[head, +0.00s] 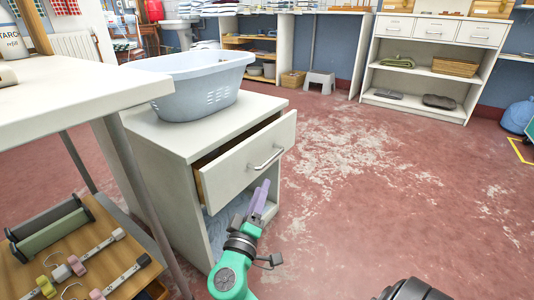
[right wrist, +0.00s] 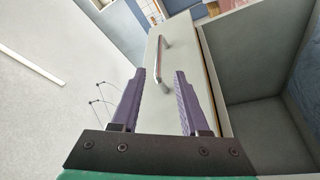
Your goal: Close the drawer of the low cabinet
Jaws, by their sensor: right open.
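The low cabinet (head: 183,190) is white, and its drawer (head: 248,158) is pulled part way out, with a dark gap behind its front. A silver bar handle (head: 266,159) is on the drawer front. My right gripper (head: 263,190) is open and empty, just below and in front of the drawer front near the handle. In the right wrist view, its purple fingers (right wrist: 160,73) are apart and point toward the drawer front (right wrist: 182,78) and handle (right wrist: 163,60). I cannot tell whether they touch it. My left gripper is not in view.
A pale blue tub (head: 200,85) stands on the cabinet top. A white table (head: 70,95) is close on the left, with a wooden shelf (head: 95,262) of rollers below. Shelves (head: 425,60) line the back wall. The red floor to the right is clear.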

